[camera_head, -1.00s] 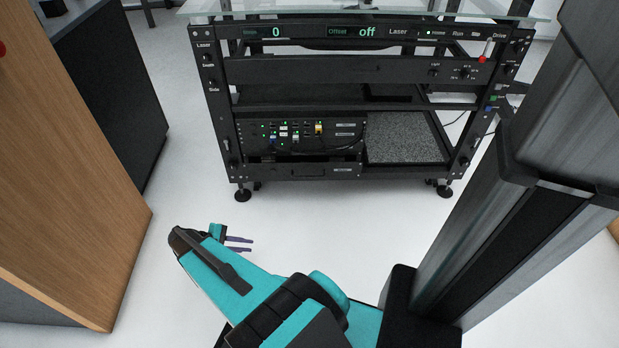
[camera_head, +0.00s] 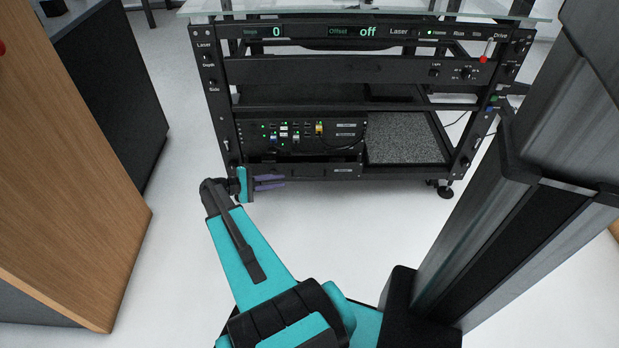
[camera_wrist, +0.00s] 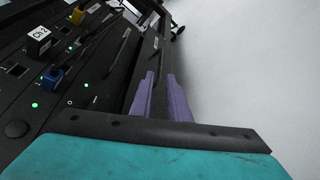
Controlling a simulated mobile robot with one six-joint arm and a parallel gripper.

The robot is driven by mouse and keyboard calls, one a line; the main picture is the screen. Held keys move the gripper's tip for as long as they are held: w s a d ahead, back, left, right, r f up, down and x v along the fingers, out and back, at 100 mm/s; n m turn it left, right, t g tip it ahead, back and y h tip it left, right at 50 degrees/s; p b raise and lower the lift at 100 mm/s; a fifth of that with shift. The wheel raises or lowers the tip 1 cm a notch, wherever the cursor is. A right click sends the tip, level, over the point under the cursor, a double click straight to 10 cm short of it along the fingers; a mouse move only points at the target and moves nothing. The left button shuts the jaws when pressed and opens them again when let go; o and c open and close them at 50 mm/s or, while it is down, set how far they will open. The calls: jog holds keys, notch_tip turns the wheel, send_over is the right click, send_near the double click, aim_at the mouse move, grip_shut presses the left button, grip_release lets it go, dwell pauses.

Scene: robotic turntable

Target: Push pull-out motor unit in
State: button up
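The pull-out motor unit, which I take to be the black panel with lit green dots and coloured plugs (camera_head: 290,137), sits low on the left of the turntable rack. My gripper (camera_head: 284,182) has two purple fingers, parted with a narrow gap and nothing seen held. It is at the panel's lower left, in front of the rack's bottom edge, pointing right. In the wrist view, the motor unit's face (camera_wrist: 60,90) fills the left side, and the fingers (camera_wrist: 160,75) lie beside its dark edge. I cannot tell whether they touch it.
The black rack frame (camera_head: 222,110) stands around the unit, with a glass top (camera_head: 300,14) above. A speckled grey plate (camera_head: 403,140) lies right of the unit. A wooden cabinet (camera_head: 70,190) stands at the left. White floor (camera_head: 340,230) is clear in front.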

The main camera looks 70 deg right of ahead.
aim_at(307, 177)
jog(key=shift+s+d+f, duration=0.1)
jog(key=b+x, duration=0.4)
jog(key=x, duration=0.9)
jog(key=shift+s+d+f+b, duration=0.1)
jog(key=shift+s+d+b, duration=0.1)
jog(key=shift+b, duration=0.1)
grip_shut()
jog(key=shift+w, duration=0.1)
dwell(1.1)
